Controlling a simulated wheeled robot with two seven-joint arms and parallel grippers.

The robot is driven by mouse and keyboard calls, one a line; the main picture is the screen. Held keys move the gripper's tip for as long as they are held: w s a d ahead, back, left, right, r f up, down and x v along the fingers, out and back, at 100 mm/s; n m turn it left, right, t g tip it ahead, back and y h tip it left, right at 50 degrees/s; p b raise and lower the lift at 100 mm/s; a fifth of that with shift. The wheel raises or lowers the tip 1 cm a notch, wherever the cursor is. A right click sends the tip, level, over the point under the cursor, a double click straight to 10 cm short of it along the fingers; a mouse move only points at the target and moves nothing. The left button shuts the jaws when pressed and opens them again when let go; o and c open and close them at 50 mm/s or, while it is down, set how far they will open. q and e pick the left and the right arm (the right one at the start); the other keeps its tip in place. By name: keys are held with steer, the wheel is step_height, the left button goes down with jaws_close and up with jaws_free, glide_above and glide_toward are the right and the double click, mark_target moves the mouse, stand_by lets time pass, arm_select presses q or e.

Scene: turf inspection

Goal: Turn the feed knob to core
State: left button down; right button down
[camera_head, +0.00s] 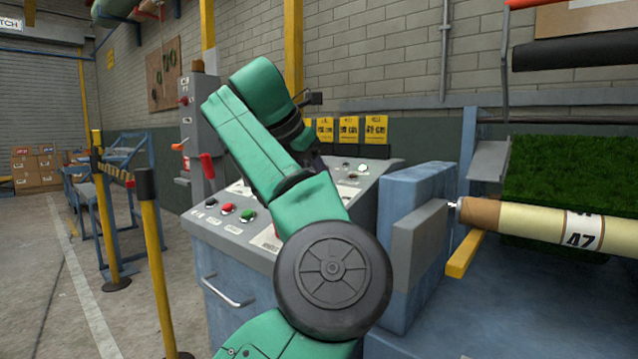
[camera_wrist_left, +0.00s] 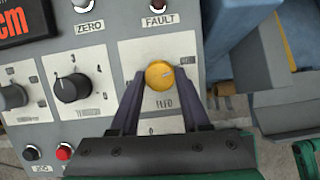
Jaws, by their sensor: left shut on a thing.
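The yellow round feed knob (camera_wrist_left: 160,75) sits on a light plate on the grey control panel (camera_wrist_left: 105,60), above a label that seems to read FEED. Its pale mark points right and slightly up, toward a small label (camera_wrist_left: 190,62) too blurred to read. My left gripper (camera_wrist_left: 160,82) has its two dark fingers on either side of the knob and is shut on it. In the head view my green left arm covers part of the control console (camera_head: 225,225), and the knob and fingertips are hidden. My right gripper is in neither view.
In the wrist view a black knob (camera_wrist_left: 72,88) is left of the feed knob, with a FAULT lamp (camera_wrist_left: 158,5) above. In the head view a blue block (camera_head: 412,205) and a roll marked 47 (camera_head: 540,222) stand right of the console. Yellow posts (camera_head: 155,265) stand left.

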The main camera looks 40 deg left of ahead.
arm_select(q)
steer(key=shift+c, duration=1.9)
jaws_free()
steer(key=shift+s+r, duration=0.1)
steer(key=shift+r, duration=0.15)
steer(key=p+v, duration=0.3)
steer(key=v, duration=1.1)
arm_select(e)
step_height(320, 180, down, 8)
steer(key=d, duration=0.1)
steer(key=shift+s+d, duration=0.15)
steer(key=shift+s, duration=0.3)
